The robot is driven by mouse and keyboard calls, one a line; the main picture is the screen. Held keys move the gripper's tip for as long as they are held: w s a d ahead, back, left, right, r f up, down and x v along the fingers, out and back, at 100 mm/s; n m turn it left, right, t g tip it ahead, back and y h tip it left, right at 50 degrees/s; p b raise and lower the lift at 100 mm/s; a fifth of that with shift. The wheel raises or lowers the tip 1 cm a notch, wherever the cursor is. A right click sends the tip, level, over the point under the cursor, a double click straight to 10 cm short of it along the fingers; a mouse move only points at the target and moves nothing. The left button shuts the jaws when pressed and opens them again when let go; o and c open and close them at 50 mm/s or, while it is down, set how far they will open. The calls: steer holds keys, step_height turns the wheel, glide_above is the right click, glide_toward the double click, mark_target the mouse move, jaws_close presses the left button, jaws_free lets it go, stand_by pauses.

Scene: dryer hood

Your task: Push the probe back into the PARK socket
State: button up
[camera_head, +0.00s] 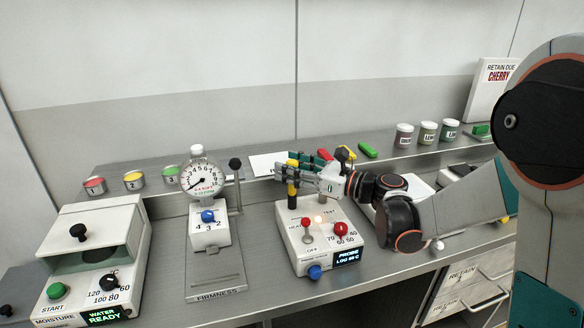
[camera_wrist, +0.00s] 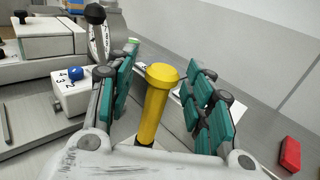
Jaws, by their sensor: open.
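The probe shows in the wrist view as a yellow handle (camera_wrist: 152,112) with a wide round cap. It stands roughly upright between the two teal-padded fingers of my gripper (camera_wrist: 162,95), with visible gaps on both sides. My gripper is open and does not hold it. In the head view, the probe's yellow and dark handle (camera_head: 292,187) rises at the back left of the white probe box (camera_head: 318,242), with my gripper (camera_head: 292,171) around its upper part. I cannot make out the PARK socket or the probe's lower end.
The firmness gauge (camera_head: 202,178) stands to the left, the moisture unit (camera_head: 95,255) farther left. Several tins and jars line the back shelf. A red block (camera_wrist: 290,155) lies at right.

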steer(key=v, duration=1.2)
steer(key=shift+a, duration=0.1)
